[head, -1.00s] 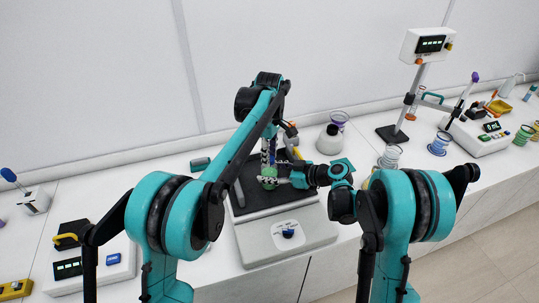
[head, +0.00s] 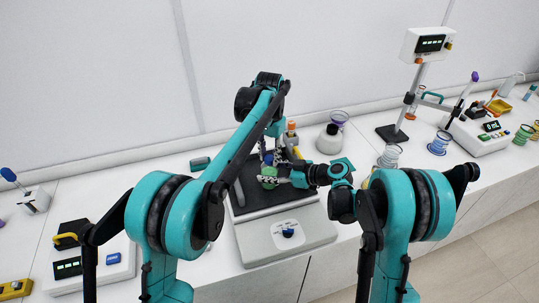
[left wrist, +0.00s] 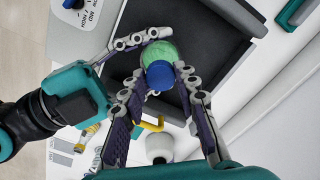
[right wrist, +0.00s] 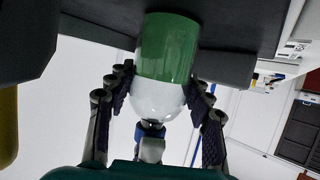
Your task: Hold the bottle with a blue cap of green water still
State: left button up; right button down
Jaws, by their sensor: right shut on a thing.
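The bottle with green water (head: 268,178) is over the dark top plate of a grey device in the head view. In the left wrist view its blue cap (left wrist: 160,75) faces the camera. My right gripper (head: 291,174) reaches in from the right and is shut on the bottle's side. The right wrist view shows the bottle's green part (right wrist: 167,48) and a clear part between its fingers. My left gripper (head: 271,150) is above the bottle, its fingers spread on either side of the cap. Whether the bottle's base touches the plate is hidden.
The grey device (head: 262,237) has a knob at its front. A stand with a display (head: 428,45) is at the right.

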pick_arm(q)
jog(key=o, duration=0.3)
jog(key=shift+r, duration=2.25)
notch_tip(320, 180, up, 4)
jog(key=n, duration=0.5)
jog(key=shift+f, duration=0.25)
jog(key=shift+f, duration=0.1)
jog(key=shift+f, duration=3.95)
